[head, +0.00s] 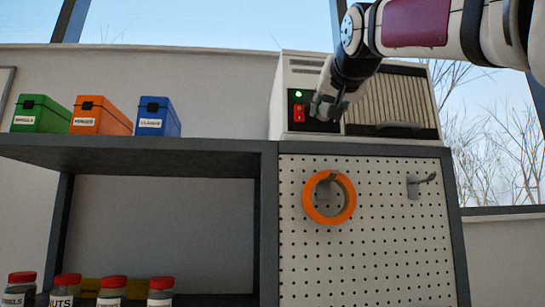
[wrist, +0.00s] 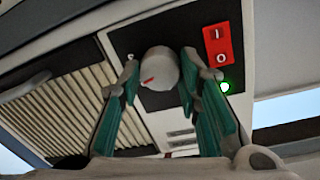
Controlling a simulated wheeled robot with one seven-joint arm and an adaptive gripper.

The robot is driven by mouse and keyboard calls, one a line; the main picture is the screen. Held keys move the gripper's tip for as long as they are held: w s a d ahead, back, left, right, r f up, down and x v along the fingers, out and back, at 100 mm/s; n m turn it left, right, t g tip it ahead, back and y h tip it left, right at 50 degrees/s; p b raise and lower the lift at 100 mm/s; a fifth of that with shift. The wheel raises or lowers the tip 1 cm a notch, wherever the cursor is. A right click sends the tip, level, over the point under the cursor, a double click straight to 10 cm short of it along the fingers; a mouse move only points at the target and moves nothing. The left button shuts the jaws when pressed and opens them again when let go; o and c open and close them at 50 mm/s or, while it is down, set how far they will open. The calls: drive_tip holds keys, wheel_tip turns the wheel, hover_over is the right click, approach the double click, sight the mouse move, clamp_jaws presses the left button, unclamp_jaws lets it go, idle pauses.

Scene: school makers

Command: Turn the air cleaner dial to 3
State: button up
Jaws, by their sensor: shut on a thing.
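The air cleaner (head: 300,75) is a pale box with a slatted front, standing on top of the pegboard cabinet. Its dial (wrist: 158,68) is a round white knob with a red mark, on a black panel. In the wrist view the mark points to the lower left; I cannot read any numbers around it. My gripper (wrist: 160,70) is shut on the dial, one green-padded finger on each side. In the head view my gripper (head: 325,105) hides the dial.
Beside the dial are a red rocker switch (wrist: 217,45) and a lit green lamp (wrist: 225,86). An orange tape roll (head: 348,198) hangs on the pegboard (head: 300,255) below. Green, orange and blue boxes (head: 160,118) stand on the shelf to the left; red-lidded jars (head: 160,290) stand lower.

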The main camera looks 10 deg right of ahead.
drive_tip(key=m, duration=0.4)
drive_tip(key=shift+m, duration=0.3)
drive_tip(key=m, duration=0.3)
drive_tip(key=shift+m, duration=0.4)
drive_tip(key=o, duration=1.1)
drive_tip(key=shift+d, duration=0.1)
drive_tip(key=shift+o, duration=0.2)
drive_tip(key=s, duration=1.2)
drive_tip(key=shift+a+r, duration=0.2)
drive_tip(key=shift+r, duration=0.15)
